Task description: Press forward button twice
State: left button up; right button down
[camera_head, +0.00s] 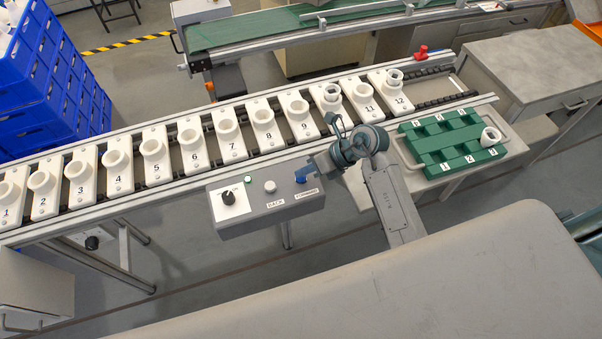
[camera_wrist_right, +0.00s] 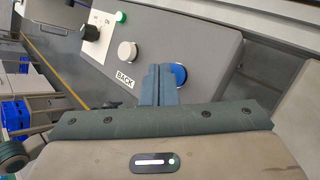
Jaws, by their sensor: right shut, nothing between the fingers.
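The grey control box (camera_head: 262,219) is fixed at the front of the conveyor. Its blue button (camera_head: 301,180), by the FORWARD label (camera_head: 306,194), is at the box's right end. The white button (camera_head: 270,186) by the BACK label is left of it. My right gripper (camera_head: 310,170) is shut and empty, its fingertips at the blue button. In the right wrist view the shut fingers (camera_wrist_right: 158,84) partly cover the blue button (camera_wrist_right: 180,75). I cannot tell whether they touch it. The FORWARD label is hidden there. My left gripper is not in view.
A black knob (camera_head: 228,197) and a lit green lamp (camera_head: 248,179) are on the box's left part. A green tray (camera_head: 440,142) stands right of my right arm.

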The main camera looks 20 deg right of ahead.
jog(key=shift+r+p, duration=0.3)
jog(key=shift+r, duration=0.3)
notch_tip(320, 180, up, 5)
jog(key=p, duration=0.4)
dwell(0.8)
